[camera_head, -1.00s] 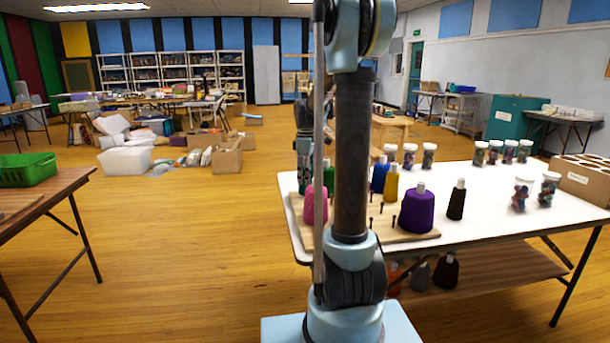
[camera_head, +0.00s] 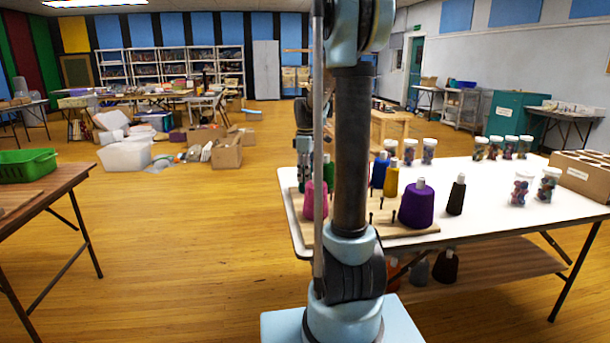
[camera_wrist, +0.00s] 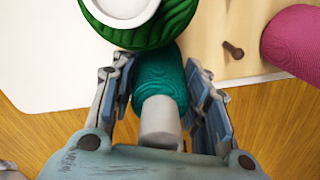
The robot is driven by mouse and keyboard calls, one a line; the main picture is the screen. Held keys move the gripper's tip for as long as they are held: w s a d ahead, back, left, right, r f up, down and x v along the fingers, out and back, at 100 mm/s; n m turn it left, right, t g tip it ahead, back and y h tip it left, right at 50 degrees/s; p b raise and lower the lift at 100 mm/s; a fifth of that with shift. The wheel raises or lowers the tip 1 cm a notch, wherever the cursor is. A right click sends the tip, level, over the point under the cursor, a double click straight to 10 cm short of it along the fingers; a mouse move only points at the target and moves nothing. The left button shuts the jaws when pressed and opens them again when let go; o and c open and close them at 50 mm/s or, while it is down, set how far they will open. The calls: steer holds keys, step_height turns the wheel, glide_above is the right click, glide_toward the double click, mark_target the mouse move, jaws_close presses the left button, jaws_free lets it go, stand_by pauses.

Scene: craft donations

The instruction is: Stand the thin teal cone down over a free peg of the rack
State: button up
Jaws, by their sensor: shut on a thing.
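The teal cone (camera_wrist: 160,80) is between the two fingers of my gripper (camera_wrist: 160,92), its pale grey tip towards the wrist camera. My gripper is shut on it. The cone is close beside a green cone (camera_wrist: 150,32); whether they touch I cannot tell. The rack (camera_head: 405,239) is a wooden board with dark pegs on the white table. A bare peg (camera_wrist: 233,50) shows between the green and pink cones in the wrist view; other bare pegs (camera_head: 370,218) stand near the rack's middle. In the head view my arm hides much of the gripper and the rack's left part.
The rack holds pink (camera_head: 315,203), blue (camera_head: 379,174), yellow (camera_head: 391,182) and purple (camera_head: 416,206) cones. A black cone (camera_head: 456,198) stands right of it. Jars (camera_head: 520,190) and a divided cardboard box (camera_head: 583,178) are farther right on the table (camera_head: 490,222).

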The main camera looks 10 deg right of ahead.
steer(key=o, duration=1.1)
steer(key=shift+o, duration=0.2)
steer(key=shift+r, duration=0.1)
